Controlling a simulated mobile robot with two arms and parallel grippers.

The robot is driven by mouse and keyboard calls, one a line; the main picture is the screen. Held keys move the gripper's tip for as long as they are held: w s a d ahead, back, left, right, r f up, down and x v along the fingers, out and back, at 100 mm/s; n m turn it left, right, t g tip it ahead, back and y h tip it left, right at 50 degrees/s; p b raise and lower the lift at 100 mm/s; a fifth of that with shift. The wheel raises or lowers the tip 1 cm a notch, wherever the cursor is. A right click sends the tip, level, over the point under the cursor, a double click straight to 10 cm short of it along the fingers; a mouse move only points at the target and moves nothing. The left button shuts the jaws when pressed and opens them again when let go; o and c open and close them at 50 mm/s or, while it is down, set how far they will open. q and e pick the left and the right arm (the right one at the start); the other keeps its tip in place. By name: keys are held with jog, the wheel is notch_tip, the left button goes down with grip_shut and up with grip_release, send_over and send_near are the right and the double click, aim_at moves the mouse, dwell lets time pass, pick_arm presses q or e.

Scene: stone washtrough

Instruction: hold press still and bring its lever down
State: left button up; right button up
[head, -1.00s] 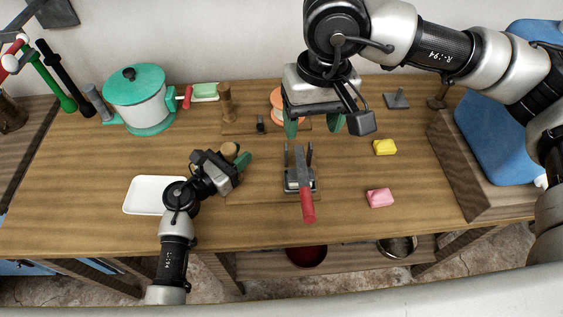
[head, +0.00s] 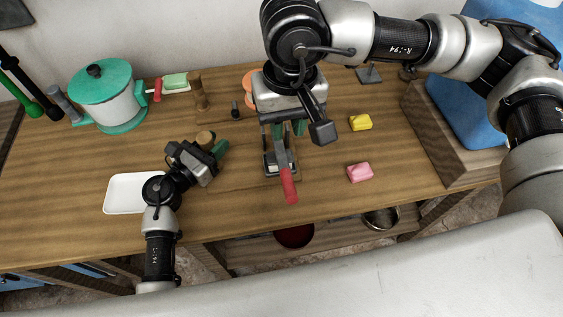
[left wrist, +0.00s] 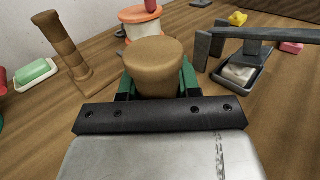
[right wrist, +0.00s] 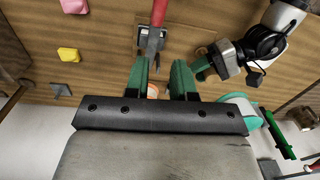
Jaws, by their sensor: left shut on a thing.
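The grey press (head: 281,168) stands near the middle of the bench, its lever with a red handle (head: 289,187) pointing to the front edge. The press also shows in the left wrist view (left wrist: 240,73), its lever roughly level above a small tray. My left gripper (head: 206,147) is shut on a round wooden knob (left wrist: 155,60) left of the press; I cannot tell whether they are joined. My right gripper (head: 289,129) is open above the press's back end. In the right wrist view the lever (right wrist: 155,40) lies just ahead of its green fingers, which hold nothing.
Yellow soap (head: 360,122) and pink soap (head: 360,172) lie right of the press. A white tray (head: 125,193) and a green-lidded pot (head: 105,95) are on the left. A wooden post (head: 199,92) stands behind my left gripper. A wooden-sided blue basin (head: 455,110) is at right.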

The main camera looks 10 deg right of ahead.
aim_at(288, 181)
jog(key=shift+s+f+m, duration=0.5)
jog(key=shift+s+f, duration=0.6)
jog(key=shift+s, duration=0.05)
grip_shut()
jog(key=shift+s+f, duration=0.15)
jog(key=shift+f, duration=4.4)
